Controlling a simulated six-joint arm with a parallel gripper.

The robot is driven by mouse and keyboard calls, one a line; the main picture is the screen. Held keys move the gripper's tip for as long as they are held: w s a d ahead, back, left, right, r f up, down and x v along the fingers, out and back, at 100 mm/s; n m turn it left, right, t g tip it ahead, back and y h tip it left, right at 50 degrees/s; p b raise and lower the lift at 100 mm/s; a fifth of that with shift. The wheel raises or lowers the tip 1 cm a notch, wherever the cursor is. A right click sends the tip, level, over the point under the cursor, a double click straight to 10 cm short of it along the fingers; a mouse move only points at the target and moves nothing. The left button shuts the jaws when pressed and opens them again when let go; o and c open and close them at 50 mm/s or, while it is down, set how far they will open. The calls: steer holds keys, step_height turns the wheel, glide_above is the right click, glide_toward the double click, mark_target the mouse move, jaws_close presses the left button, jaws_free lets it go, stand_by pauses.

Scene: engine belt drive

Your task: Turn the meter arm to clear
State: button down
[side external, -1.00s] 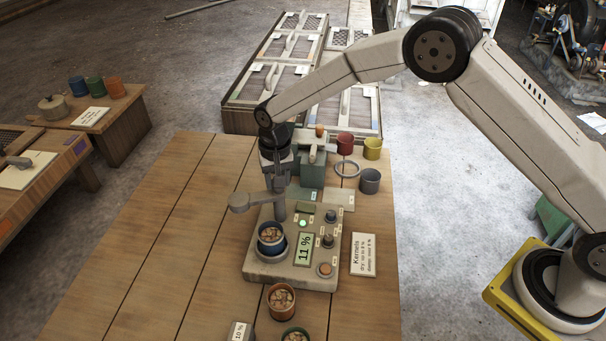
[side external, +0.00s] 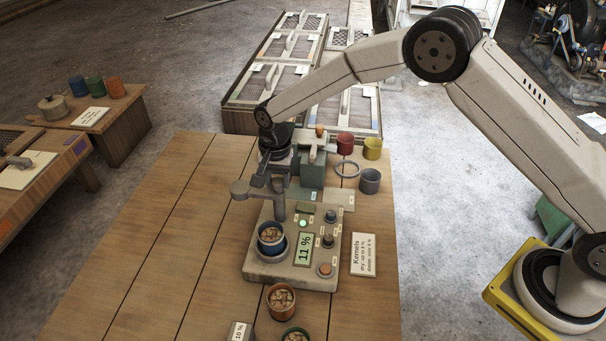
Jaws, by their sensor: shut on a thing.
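The meter (side external: 255,272) is a beige box on the wooden table, with a grey post (side external: 279,208) standing at its back left. The grey meter arm (side external: 241,190) reaches left from the post, ending in a round head, out to the side and behind the cup. My gripper (side external: 262,184) is shut on the meter arm; its fingertips are small and partly merged with the arm. A dark blue cup of kernels (side external: 270,235) sits in the meter's round seat, with open space above it. The display (side external: 303,249) reads 11 %.
An orange cup of kernels (side external: 281,298) and a green cup (side external: 295,335) stand in front of the meter. A kernels card (side external: 364,254) lies to the right. Red (side external: 345,144), yellow (side external: 373,148) and grey (side external: 370,180) cups stand behind. The table's left side is clear.

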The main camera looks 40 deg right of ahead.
steer(key=shift+c, duration=1.4)
jaws_free()
steer(key=shift+r, duration=0.15)
steer(key=shift+r, duration=3.75)
steer(key=shift+s+d+r, duration=0.15)
steer(key=shift+s+d, duration=0.1)
steer(key=shift+d, duration=0.15)
steer(key=s+d+n+t, duration=0.1)
steer(key=s+d+n, duration=0.3)
steer(key=s+d, duration=0.3)
steer(key=s+d+r+n+t, duration=0.1)
steer(key=s+d+n, duration=0.4)
steer(key=s, duration=1.2)
steer(key=d, duration=0.3)
steer(key=shift+s+t, duration=0.2)
steer(key=shift+t, duration=0.1)
